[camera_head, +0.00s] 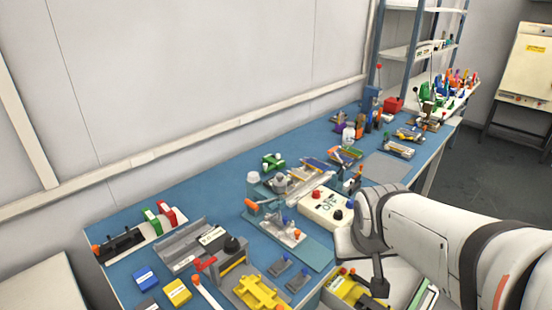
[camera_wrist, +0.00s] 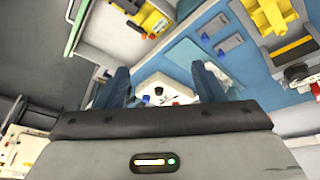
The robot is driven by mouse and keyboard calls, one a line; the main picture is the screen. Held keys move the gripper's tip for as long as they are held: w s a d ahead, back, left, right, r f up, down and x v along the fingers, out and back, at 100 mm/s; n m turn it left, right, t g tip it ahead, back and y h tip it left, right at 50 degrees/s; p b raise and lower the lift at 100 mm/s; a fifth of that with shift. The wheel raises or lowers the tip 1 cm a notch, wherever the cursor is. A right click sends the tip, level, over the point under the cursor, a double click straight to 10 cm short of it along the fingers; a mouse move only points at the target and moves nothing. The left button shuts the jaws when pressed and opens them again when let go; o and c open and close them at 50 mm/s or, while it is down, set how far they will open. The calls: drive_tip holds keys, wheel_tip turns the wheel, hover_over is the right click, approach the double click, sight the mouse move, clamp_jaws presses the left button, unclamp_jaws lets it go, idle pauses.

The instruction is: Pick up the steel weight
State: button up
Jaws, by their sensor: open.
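I cannot pick out the steel weight with certainty. A small grey metal cylinder (camera_head: 280,183) stands upright among the fixtures mid-bench in the head view and could be it. My gripper (camera_wrist: 163,78) is open in the wrist view, its two dark fingers wide apart with nothing between them. Beyond the fingers lies a cream control box (camera_wrist: 172,88) with dark, red and blue knobs. It also shows in the head view (camera_head: 322,207), just left of my arm. My gripper's fingers cannot be made out clearly in the head view.
The blue bench (camera_head: 203,190) is crowded with fixtures. Blue (camera_head: 145,278) and yellow (camera_head: 177,292) blocks and a yellow fixture (camera_head: 257,292) lie in front.

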drive_tip(key=shift+o, duration=0.2)
drive_tip(key=w+d+n+t+p, duration=0.1)
drive_tip(key=w+t, duration=0.1)
drive_tip(key=w, duration=0.6)
drive_tip(key=shift+w+r+t, duration=0.3)
drive_tip(key=shift+w+t, duration=0.1)
drive_tip(key=n+t+y+p, duration=0.35)
drive_tip(key=n+y, duration=0.25)
drive_tip(key=y, duration=0.2)
approach(283, 184)
wheel_tip(283, 184, down, 2)
drive_tip(key=w+a, duration=0.1)
drive_tip(key=w, duration=0.1)
drive_tip(key=shift+t, duration=0.35)
drive_tip(key=x, duration=0.7)
drive_tip(key=shift+w+a, duration=0.1)
drive_tip(key=shift+a, duration=0.3)
drive_tip(key=shift+y, duration=0.3)
drive_tip(key=shift+c, duration=0.2)
drive_tip(key=c, duration=1.3)
